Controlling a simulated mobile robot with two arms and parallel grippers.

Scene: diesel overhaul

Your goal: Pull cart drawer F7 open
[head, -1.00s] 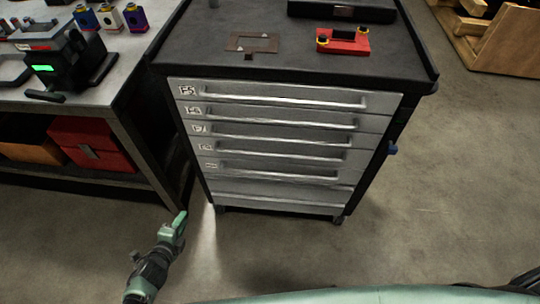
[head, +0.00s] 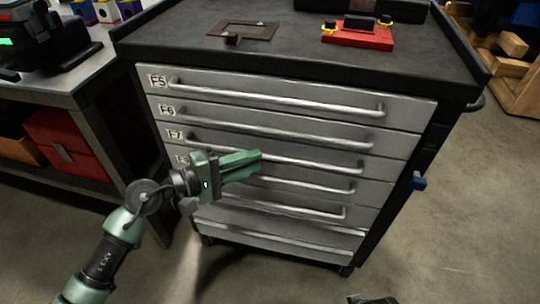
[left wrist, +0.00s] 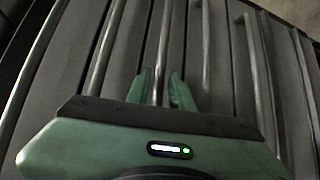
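Drawer F7 (head: 176,135) is the third grey drawer from the top of the cart and is closed flush with its neighbours. Its long bar handle (head: 310,159) runs across the front. My left gripper (head: 261,162) is in front of the cart, its green fingers pointing at the drawer fronts near the F7 handle and covering part of the label below. In the left wrist view the two fingers (left wrist: 160,88) are apart, with one bar handle (left wrist: 161,50) lined up between them. Whether they touch it cannot be told.
Drawers F5 (head: 158,82) and F6 (head: 167,111) above are closed, with similar handles close by. A red fixture (head: 358,36) and a brown plate (head: 262,31) lie on the cart top.

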